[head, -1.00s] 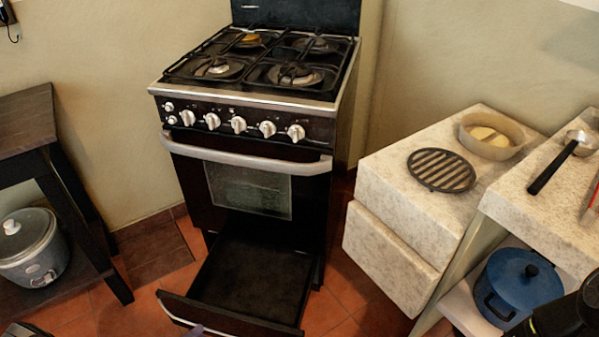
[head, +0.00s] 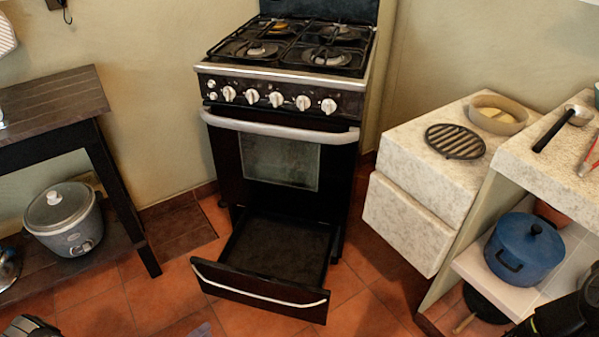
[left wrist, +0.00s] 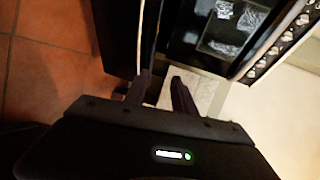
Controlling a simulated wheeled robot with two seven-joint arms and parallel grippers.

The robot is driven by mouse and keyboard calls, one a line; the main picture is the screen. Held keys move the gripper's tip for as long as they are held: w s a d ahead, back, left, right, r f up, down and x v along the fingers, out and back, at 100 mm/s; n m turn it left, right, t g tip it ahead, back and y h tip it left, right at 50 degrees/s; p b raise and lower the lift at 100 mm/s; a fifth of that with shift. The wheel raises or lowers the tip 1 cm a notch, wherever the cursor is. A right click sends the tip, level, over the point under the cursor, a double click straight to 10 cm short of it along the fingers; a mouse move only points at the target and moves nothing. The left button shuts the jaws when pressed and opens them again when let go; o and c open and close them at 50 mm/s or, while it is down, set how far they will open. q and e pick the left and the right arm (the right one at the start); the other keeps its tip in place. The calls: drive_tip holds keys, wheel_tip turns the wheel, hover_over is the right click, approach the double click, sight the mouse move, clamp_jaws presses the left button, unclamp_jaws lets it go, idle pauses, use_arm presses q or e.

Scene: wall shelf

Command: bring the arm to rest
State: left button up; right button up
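My left gripper (left wrist: 159,88) shows in the left wrist view with its two dark fingers apart and nothing between them. In the head view only a dark part of my left arm shows at the bottom left corner, and a faint purplish shape, perhaps a fingertip, shows at the bottom edge. A dark part of my right arm, with a small green light, shows at the bottom right corner. Its fingers are not visible. The stove (head: 281,115) stands in the middle, and its bottom drawer (head: 262,287) is pulled out and looks empty.
A dark table (head: 50,105) stands at the left with a rice cooker (head: 66,221) on its lower shelf. At the right, a stone counter (head: 410,190) bears a round grate (head: 455,142) and a bowl (head: 498,113). A blue pot (head: 524,249) stands on a shelf. Tiled floor is clear around the drawer.

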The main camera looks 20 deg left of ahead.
use_arm(q)
drive_tip(key=w+d+f+m+g+h+b, duration=0.1)
drive_tip(key=d+f+m+g+h, duration=0.1)
drive_tip(key=d+m+g+h, duration=0.35)
drive_tip(key=w+d+f+m+g+h+b, duration=0.1)
drive_tip(key=w+d+m+g+h+b, duration=0.1)
drive_tip(key=d+m, duration=0.65)
drive_tip(key=s+d+f+m+g+y+b, duration=0.25)
drive_tip(key=s+d+m+g, duration=0.2)
drive_tip(key=d+m, duration=0.35)
drive_tip(key=s+d+f+m+g+y+b, duration=0.1)
drive_tip(key=s+d+f+m+g, duration=0.35)
drive_tip(key=m, duration=0.65)
drive_tip(key=w+d+r+m+t+y+b, duration=0.3)
drive_tip(key=w+d+m, duration=0.35)
drive_tip(key=m, duration=0.95)
wheel_tip(320, 180, up, 26)
drive_tip(key=p, duration=2.5)
drive_tip(key=shift+s+d+r+m+g+y+p, duration=0.2)
drive_tip(key=shift+s+d+m+g+y+p, duration=0.15)
drive_tip(key=shift+m+g+y, duration=0.1)
